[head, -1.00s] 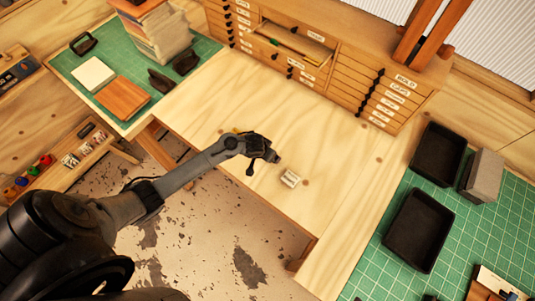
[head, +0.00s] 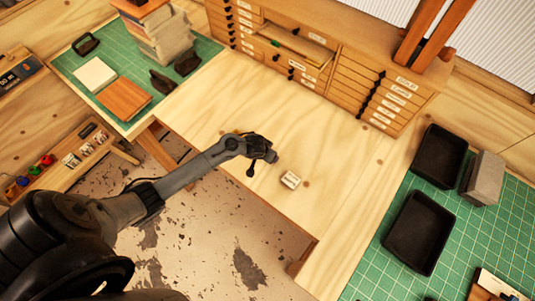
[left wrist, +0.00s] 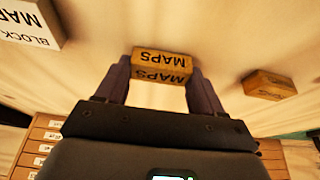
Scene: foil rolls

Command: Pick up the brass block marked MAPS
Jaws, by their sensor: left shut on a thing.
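The brass block marked MAPS (left wrist: 161,66) is between the two fingertips of my left gripper (left wrist: 159,82) in the left wrist view, its dark letters upside down. The fingers are shut on its two ends. In the head view my left gripper (head: 262,161) is over the pale wooden bench, and the block is hidden there. I cannot tell whether the block is clear of the bench. My right gripper is not in view.
A white block (head: 290,180) lies on the bench close to the gripper; it also shows in the left wrist view (left wrist: 27,24). Another brass block (left wrist: 269,84) is to the right in that view. Drawers (head: 374,98) stand behind; black trays (head: 417,232) are at right.

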